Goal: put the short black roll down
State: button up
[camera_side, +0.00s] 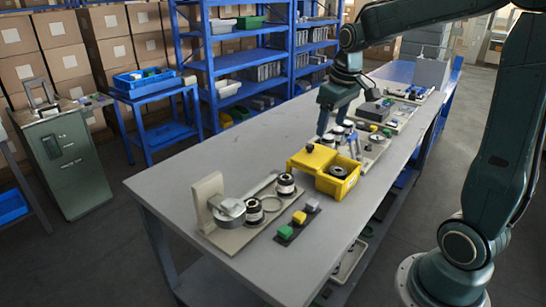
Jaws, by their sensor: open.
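My gripper (323,130) is open and points down over the middle of the grey table. It is just above or beside a group of small dark rolls with pale tops (337,131); I cannot tell whether it touches one. A black roll (337,171) lies in the yellow bin in front of this group. Two black rolls with white bands stand upright on the beige fixture at the near end, one at the back (286,184) and one nearer (253,211). Which of these is the short black roll is not clear from this view.
Green, orange and grey blocks (299,217) sit on a dark strip near the front edge. More fixtures (409,94) fill the far end. The table's left side (225,155) is clear.

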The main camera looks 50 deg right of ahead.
jog(key=s+a+r+n+t+y, duration=0.1)
jog(key=s+a+r+t, duration=0.1)
jog(key=s+a, duration=1.2)
jog(key=s+t, duration=0.1)
jog(key=s, duration=0.1)
jog(key=shift+s+a+r, duration=0.15)
jog(key=shift+s+r, duration=0.15)
